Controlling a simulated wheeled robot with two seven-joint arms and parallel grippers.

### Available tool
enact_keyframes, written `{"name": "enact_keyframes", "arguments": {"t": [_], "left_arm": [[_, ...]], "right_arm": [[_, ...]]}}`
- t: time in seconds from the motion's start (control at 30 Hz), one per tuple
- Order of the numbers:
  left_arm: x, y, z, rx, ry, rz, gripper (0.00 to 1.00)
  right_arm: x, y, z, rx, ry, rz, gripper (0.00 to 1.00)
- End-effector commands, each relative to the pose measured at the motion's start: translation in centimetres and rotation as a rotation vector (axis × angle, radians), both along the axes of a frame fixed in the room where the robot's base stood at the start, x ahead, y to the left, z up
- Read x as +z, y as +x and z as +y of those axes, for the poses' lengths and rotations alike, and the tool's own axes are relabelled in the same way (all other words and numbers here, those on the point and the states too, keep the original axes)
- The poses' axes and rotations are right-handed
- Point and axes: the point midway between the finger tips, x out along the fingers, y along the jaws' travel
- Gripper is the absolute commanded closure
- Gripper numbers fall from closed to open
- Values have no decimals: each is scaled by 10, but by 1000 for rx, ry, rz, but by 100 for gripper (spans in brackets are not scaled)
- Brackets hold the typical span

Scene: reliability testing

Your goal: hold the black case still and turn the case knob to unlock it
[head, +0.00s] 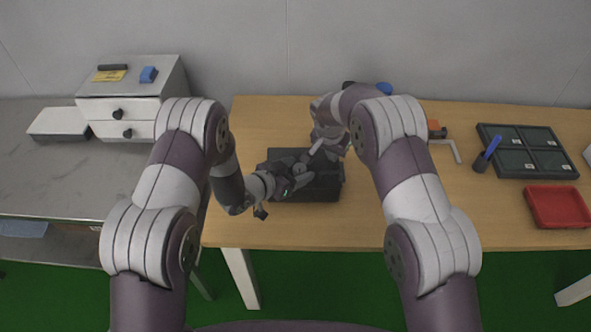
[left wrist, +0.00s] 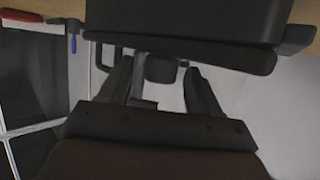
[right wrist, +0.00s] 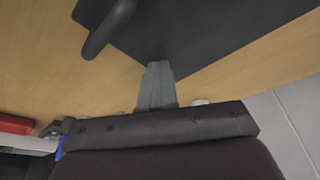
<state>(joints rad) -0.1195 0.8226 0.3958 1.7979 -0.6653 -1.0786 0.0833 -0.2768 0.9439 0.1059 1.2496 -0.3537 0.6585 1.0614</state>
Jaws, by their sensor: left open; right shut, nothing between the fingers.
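The black case (head: 322,191) lies on the wooden table, partly hidden by both of my arms. In the left wrist view the case (left wrist: 190,20) fills the top, with a dark loop (left wrist: 106,52) at its edge. My left gripper (left wrist: 163,66) is open, its fingers on either side of a small dark block (left wrist: 160,72) at the case edge; contact is unclear. My right gripper (right wrist: 157,66) is shut and empty, its tips at the edge of the case (right wrist: 195,35) in view. A curved black handle (right wrist: 108,30) shows to their left. I cannot make out the knob clearly.
A grey drawer unit (head: 140,95) stands on the left counter. The table right of the case is mostly clear.

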Motion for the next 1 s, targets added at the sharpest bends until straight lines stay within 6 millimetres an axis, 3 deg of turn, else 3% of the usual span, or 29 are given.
{"name": "enact_keyframes", "arguments": {"t": [0.1, 0.3, 0.67, 1.0], "left_arm": [[0, 0, 0, 0, 0, 0, 37], [0, 0, 0, 0, 0, 0, 93], [0, -1, -2, 48, -2, 0, 93], [0, -3, -6, 295, -2, -1, 93]], "right_arm": [[-5, -3, -1, -1, -3, 12, 100], [-5, -4, -1, -1, -3, 12, 100], [-6, -4, -1, -1, -4, 14, 100], [-6, -4, -1, -1, -3, 15, 100]]}}
